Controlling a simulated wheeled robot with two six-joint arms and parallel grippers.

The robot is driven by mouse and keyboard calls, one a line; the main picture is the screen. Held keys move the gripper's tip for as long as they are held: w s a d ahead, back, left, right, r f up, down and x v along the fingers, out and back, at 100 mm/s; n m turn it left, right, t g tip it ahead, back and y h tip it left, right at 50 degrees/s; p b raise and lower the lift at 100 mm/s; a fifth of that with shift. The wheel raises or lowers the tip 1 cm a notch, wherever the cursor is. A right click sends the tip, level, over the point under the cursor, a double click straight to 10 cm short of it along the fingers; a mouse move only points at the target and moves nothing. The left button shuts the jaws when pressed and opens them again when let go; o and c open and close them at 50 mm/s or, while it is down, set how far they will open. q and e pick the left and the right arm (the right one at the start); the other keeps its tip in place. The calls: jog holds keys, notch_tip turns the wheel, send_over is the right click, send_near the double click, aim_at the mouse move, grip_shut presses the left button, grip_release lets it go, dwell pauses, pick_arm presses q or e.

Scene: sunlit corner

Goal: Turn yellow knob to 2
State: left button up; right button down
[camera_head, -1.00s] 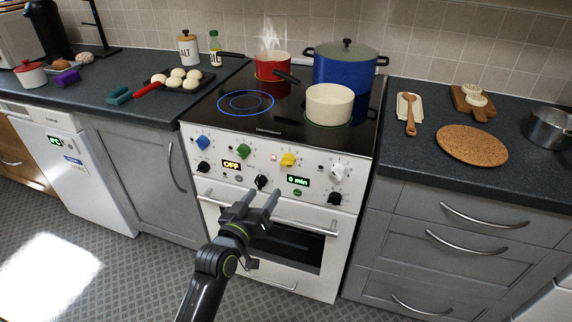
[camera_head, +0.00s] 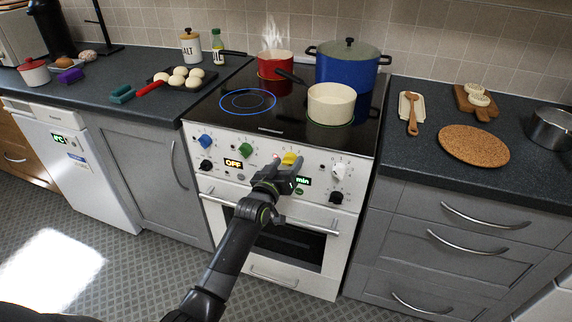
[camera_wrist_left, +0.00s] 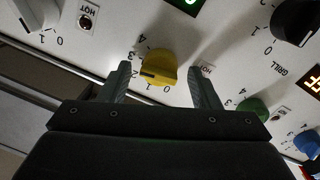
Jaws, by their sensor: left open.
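The yellow knob (camera_head: 291,159) is on the white front panel of the cooker. In the left wrist view the yellow knob (camera_wrist_left: 159,68) shows upside down with printed numbers around it. A dark mark on its face points toward the side of the 1 and 2; I cannot tell exactly which. My left gripper (camera_head: 284,165) is just in front of the knob. In the left wrist view my left gripper (camera_wrist_left: 163,84) is open, with one finger on each side of the knob and gaps showing between. My right gripper is not in view.
The green knob (camera_head: 244,151) and white knob (camera_head: 339,170) flank the yellow one. The oven handle (camera_head: 323,230) runs below the panel. Above, a cream pot (camera_head: 331,104), red pot (camera_head: 274,64) and blue pot (camera_head: 347,66) stand on the hob.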

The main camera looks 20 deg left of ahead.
pick_arm(q)
jog(key=c, duration=1)
jog(key=shift+o, duration=0.2)
jog(key=shift+n, duration=0.3)
jog(key=shift+p, duration=0.4)
jog(key=n+p, duration=0.1)
jog(key=n, duration=0.1)
jog(key=shift+n, duration=0.3)
jog(key=shift+f+n+t+p, duration=0.2)
jog(key=shift+n+t+p, duration=0.1)
jog(key=shift+n, duration=2)
jog(key=shift+f, duration=0.1)
